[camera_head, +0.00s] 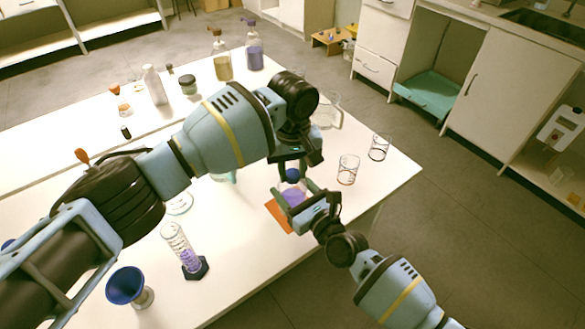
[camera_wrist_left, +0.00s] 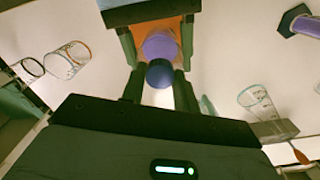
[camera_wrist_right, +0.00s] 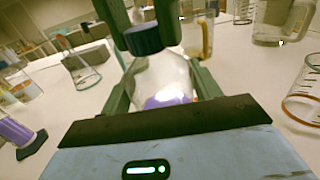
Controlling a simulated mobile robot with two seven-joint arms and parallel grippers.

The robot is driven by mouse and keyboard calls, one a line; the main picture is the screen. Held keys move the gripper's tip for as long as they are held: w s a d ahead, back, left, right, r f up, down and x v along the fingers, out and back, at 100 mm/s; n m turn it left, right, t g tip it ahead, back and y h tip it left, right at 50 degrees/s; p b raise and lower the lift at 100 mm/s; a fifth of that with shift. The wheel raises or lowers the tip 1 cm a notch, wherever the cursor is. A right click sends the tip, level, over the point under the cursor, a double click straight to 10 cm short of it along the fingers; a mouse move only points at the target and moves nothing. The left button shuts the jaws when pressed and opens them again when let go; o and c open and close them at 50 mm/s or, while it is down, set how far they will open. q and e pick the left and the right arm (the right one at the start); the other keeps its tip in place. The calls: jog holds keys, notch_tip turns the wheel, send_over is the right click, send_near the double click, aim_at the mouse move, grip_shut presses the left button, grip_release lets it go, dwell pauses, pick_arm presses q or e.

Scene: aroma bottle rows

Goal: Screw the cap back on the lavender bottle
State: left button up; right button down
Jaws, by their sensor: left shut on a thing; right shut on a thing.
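The lavender bottle (camera_head: 294,197) is a small clear bottle with purple liquid, over an orange mat (camera_head: 276,214) near the table's front edge. My right gripper (camera_head: 292,198) is shut on its body; the bottle fills the space between the fingers in the right wrist view (camera_wrist_right: 165,82). The dark blue cap (camera_head: 292,176) is held above the bottle by my left gripper (camera_head: 291,168), which is shut on it. The cap appears at the bottle's mouth in the right wrist view (camera_wrist_right: 143,40). I cannot tell whether the threads are engaged.
Two empty glasses (camera_head: 348,170) (camera_head: 379,148) and a clear pitcher (camera_head: 327,112) stand right of the grippers. A graduated cylinder (camera_head: 181,248) and a blue funnel (camera_head: 126,286) stand at front left. Pump bottles (camera_head: 222,62) (camera_head: 254,52) are at the back.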

pick_arm(q)
jog(key=m, duration=1.7)
jog(key=shift+m, duration=0.4)
jog(key=o, duration=1.1)
jog(key=shift+o, duration=0.2)
notch_tip(320, 180, up, 12)
